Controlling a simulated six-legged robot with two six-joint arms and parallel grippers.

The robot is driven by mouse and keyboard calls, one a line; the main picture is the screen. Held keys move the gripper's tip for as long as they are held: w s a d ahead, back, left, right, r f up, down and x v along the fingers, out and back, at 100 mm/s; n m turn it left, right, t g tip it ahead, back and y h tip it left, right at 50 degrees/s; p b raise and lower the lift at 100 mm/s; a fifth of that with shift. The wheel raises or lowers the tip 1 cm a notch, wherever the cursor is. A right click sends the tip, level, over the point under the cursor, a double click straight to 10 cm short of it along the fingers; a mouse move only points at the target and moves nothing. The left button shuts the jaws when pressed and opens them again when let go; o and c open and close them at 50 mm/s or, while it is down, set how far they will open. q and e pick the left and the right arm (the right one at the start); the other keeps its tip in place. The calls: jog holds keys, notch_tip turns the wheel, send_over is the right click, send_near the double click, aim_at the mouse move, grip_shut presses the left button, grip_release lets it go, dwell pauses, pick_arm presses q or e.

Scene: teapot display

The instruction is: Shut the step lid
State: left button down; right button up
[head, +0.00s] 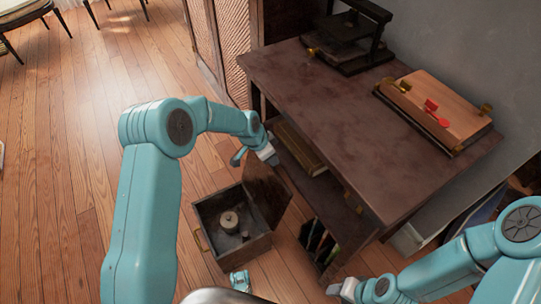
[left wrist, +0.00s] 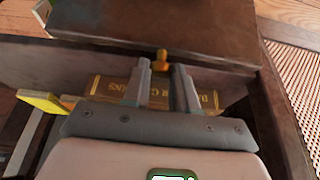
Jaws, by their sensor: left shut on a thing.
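The step box (head: 231,228) stands on the floor with its wooden lid (head: 266,190) raised on the side nearest the shelf. Inside the box are a round pale object (head: 229,222) and small dark pieces. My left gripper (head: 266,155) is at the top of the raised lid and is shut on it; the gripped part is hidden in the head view. In the left wrist view the two fingers (left wrist: 160,85) stand close together, with a small brass knob (left wrist: 161,60) showing between their tips. My right gripper (head: 347,289) is low at the bottom, its jaw opening unclear.
A dark table (head: 345,110) with a book (head: 300,147) on its shelf stands close to my left gripper; the book's gold lettering shows in the left wrist view (left wrist: 112,88). The floor at left is clear.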

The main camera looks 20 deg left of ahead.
pick_arm(q)
jog(key=shift+s+a+r, duration=0.1)
jog(key=shift+s+a, duration=0.35)
jog(key=s+a+f+b, duration=0.1)
jog(key=s+a+b, duration=0.6)
jog(key=s+a, duration=0.3)
jog(key=shift+s+a+f, duration=0.25)
jog(key=shift+s+f, duration=0.15)
jog(key=shift+s, duration=0.6)
